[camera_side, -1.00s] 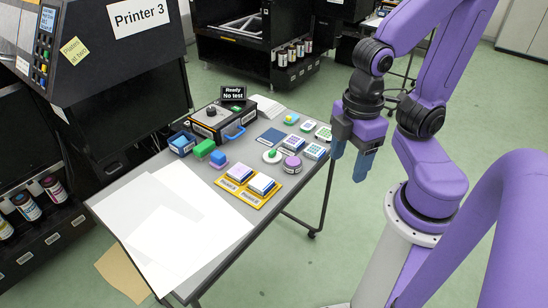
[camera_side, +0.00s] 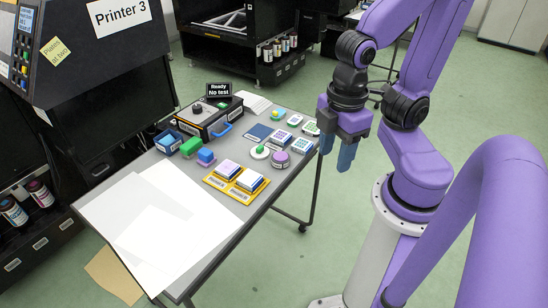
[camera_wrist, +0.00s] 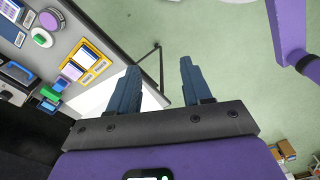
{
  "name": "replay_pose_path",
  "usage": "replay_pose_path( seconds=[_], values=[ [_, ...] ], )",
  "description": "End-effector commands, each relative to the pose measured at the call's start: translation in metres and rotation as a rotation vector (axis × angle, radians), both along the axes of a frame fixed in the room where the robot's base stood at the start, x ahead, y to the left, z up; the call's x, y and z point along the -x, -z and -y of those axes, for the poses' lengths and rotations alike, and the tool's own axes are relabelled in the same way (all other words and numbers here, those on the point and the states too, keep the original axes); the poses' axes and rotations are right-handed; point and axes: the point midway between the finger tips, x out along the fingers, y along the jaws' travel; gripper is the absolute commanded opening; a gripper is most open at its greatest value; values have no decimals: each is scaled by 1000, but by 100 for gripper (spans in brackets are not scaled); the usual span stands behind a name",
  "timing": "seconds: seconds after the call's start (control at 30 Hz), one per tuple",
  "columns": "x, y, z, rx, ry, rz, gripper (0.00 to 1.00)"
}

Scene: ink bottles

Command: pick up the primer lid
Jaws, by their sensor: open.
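No label reading "primer" is legible, so I cannot tell which piece is the primer lid. Two round candidates stand near the table's right edge: a white disc with a green knob (camera_side: 260,152) and a purple round piece with a pale band (camera_side: 279,160). In the wrist view the green-knobbed disc (camera_wrist: 39,38) and the purple piece (camera_wrist: 48,20) lie at the upper left. My gripper (camera_side: 336,153) points down, open and empty, to the right of the table, apart from both. Its two blue fingers (camera_wrist: 160,68) show floor between them in the wrist view.
The grey table (camera_side: 262,205) holds white sheets (camera_side: 165,225), a yellow tray (camera_side: 214,182) with two pads, a green block (camera_side: 191,146), blue blocks and a black device with a blue handle (camera_side: 222,130). Several small pads stand at the back right. Open floor surrounds my gripper.

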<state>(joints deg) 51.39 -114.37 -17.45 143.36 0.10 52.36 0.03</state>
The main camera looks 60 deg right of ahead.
Motion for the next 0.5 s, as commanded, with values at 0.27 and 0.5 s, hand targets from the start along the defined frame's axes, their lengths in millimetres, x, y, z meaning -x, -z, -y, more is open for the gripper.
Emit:
replay_pose_path(
  seconds=[0.27, 0.5],
  values=[
    [-7, 0, -2, 1, 45, -1, 49],
    [-61, 1, -13, 5, 418, -9, 49]
  ],
)
